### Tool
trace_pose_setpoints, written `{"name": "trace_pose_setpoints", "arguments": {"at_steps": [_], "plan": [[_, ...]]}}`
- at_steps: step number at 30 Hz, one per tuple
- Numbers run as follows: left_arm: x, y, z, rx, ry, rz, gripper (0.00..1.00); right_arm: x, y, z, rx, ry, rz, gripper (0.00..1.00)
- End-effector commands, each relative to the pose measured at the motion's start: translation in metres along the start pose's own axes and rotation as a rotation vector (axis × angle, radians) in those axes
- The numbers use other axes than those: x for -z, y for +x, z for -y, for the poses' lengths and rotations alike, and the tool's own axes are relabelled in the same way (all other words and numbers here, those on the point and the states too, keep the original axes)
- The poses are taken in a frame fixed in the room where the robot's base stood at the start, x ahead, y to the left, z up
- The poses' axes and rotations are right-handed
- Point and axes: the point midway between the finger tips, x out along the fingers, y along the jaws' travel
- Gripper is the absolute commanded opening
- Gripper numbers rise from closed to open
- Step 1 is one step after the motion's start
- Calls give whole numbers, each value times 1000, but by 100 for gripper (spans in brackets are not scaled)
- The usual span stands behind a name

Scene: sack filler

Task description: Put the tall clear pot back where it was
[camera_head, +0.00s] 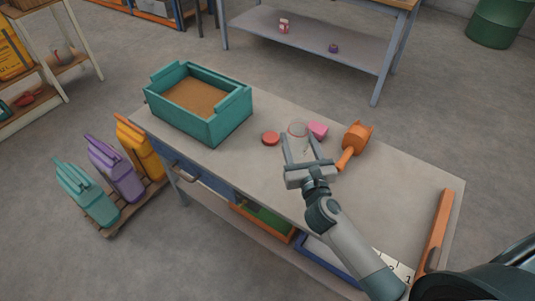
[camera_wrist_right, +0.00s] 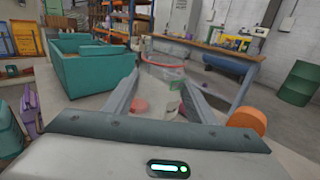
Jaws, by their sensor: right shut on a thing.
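The tall clear pot (camera_head: 298,130) is between the fingers of my right gripper (camera_head: 301,146), over the middle of the workbench. It is see-through and faint, with a thin reddish rim. In the right wrist view the clear pot (camera_wrist_right: 163,76) stands about upright between the two fingers (camera_wrist_right: 166,95), which are shut on it. I cannot tell whether its bottom touches the bench. My left gripper is not in view.
The workbench (camera_head: 400,195) holds a teal box (camera_head: 217,127) of brown grain, a red disc (camera_head: 270,138) left of the pot, a pink piece (camera_head: 318,130) close on its right and an orange scoop (camera_head: 355,139). An orange bar (camera_head: 436,230) lies at the right end.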

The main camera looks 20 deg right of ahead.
Motion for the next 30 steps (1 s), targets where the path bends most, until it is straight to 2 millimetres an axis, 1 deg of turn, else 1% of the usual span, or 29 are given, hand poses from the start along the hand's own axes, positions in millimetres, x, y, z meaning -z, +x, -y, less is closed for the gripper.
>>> {"name": "trace_pose_setpoints", "arguments": {"at_steps": [1,5,8,12,15,18,21,30], "plan": [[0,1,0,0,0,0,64,6,6,-8,1,5,-1,27],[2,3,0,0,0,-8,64,21,20,-28,2,4,-1,27],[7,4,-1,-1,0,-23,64,32,31,-44,0,4,0,27],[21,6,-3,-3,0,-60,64,46,45,-63,1,3,0,27],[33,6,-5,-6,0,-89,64,54,51,-71,1,1,0,27],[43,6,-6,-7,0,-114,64,56,55,-76,1,1,1,27],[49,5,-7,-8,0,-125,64,57,56,-78,1,1,1,27],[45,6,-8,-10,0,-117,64,58,55,-77,1,0,0,27]]}}
